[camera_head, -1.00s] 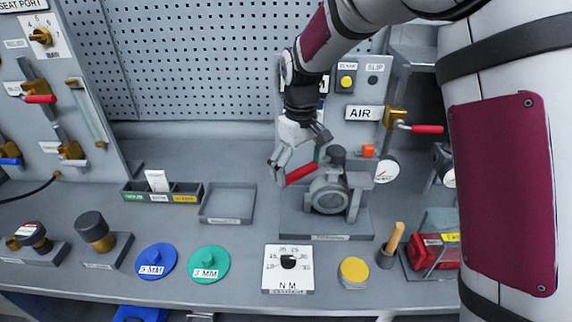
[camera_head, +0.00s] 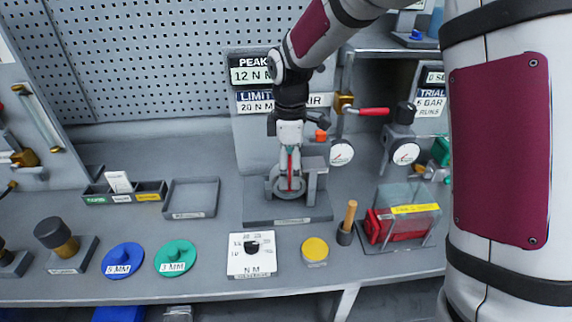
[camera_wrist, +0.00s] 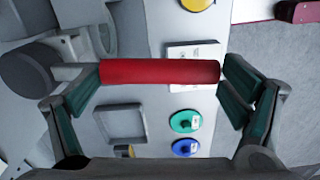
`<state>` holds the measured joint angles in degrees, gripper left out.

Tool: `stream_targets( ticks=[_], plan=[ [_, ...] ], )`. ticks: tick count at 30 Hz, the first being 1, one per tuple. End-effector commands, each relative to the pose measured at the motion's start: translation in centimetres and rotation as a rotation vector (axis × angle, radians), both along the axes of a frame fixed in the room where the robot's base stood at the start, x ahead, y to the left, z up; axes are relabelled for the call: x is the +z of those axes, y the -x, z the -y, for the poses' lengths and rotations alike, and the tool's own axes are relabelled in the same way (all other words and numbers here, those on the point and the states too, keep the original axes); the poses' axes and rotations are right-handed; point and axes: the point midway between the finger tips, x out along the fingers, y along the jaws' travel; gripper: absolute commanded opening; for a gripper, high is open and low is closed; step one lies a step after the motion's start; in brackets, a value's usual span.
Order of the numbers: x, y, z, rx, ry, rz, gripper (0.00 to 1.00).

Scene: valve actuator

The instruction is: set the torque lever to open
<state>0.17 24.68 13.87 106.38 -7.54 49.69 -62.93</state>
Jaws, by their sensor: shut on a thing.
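The torque lever has a red handle (camera_head: 290,182) and sits on a grey round-bodied valve actuator (camera_head: 308,186) on a base plate on the bench. In the head view the handle points toward the front of the bench, before the body. My gripper (camera_head: 289,168) is over the handle and shut on it. In the wrist view the red handle (camera_wrist: 160,71) spans between the green-padded fingers of my gripper (camera_wrist: 163,78), its grey stem running left. The fingers partly hide the actuator body in the head view.
Behind stands a panel with a PEAK readout (camera_head: 254,74) and a red-handled air valve (camera_head: 374,111). In front lie an N M dial plate (camera_head: 251,262), a yellow knob (camera_head: 315,249) and a wooden-handled tool (camera_head: 350,214). An empty tray (camera_head: 191,198) lies left.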

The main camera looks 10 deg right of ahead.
Motion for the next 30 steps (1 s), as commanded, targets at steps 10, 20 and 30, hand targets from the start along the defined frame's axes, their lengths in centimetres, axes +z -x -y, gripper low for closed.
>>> stream_targets(
  ticks=[10,20,30],
  plan=[
    [-0.48,0.37,0.30,0.050,0.002,-0.015,0.41],
    [-0.49,0.37,0.32,0.049,0.002,-0.017,0.98],
    [0.12,0.11,0.30,0.048,0.001,-0.006,1.00]
  ],
)
